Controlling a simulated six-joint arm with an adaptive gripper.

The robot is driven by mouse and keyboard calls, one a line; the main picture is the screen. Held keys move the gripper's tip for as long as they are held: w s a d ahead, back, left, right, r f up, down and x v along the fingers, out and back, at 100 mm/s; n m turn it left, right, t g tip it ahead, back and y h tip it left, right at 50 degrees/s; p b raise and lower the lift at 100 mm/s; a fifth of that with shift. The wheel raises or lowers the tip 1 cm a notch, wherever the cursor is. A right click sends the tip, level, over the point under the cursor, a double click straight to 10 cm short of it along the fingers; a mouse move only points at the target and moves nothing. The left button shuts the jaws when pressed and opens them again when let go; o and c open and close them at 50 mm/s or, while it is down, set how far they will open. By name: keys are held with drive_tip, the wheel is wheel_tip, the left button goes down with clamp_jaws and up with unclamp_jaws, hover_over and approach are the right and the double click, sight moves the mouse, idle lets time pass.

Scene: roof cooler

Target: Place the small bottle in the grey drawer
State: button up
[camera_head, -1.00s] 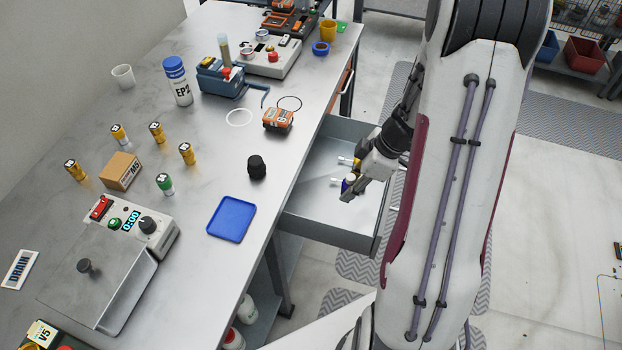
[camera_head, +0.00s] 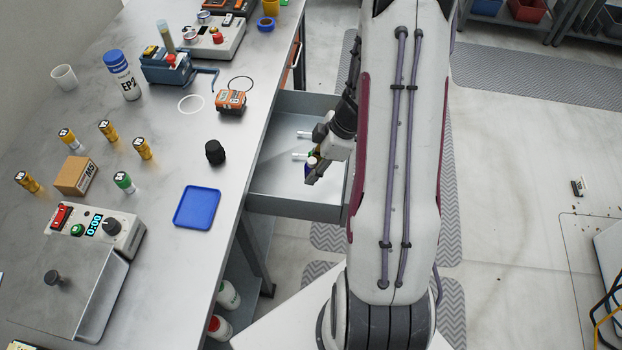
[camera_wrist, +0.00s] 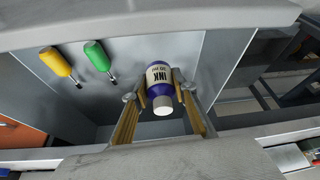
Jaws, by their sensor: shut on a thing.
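A small dark-blue bottle (camera_wrist: 159,84) with a white cap and a cream label reading INK is held between the fingers of my gripper (camera_wrist: 158,94). The head view shows my gripper (camera_head: 314,172) over or inside the open grey drawer (camera_head: 276,180); a bit of the blue bottle (camera_head: 311,162) shows at its fingers. In the wrist view the drawer's grey floor (camera_wrist: 120,65) lies beyond the bottle. I cannot tell whether the bottle touches the floor.
A yellow-handled screwdriver (camera_wrist: 57,62) and a green-handled screwdriver (camera_wrist: 98,57) lie in the drawer beside the bottle. On the bench are a blue tray (camera_head: 197,207), a black knob-like piece (camera_head: 215,152) and an orange device (camera_head: 231,101).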

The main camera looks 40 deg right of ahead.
sight(313, 189)
drive_tip(key=shift+f, duration=0.8)
drive_tip(key=shift+f, duration=0.1)
drive_tip(key=shift+f, duration=2)
drive_tip(key=o, duration=1.2)
drive_tip(key=shift+f, duration=0.1)
drive_tip(key=shift+r, duration=0.2)
drive_tip(key=shift+v, duration=5.95)
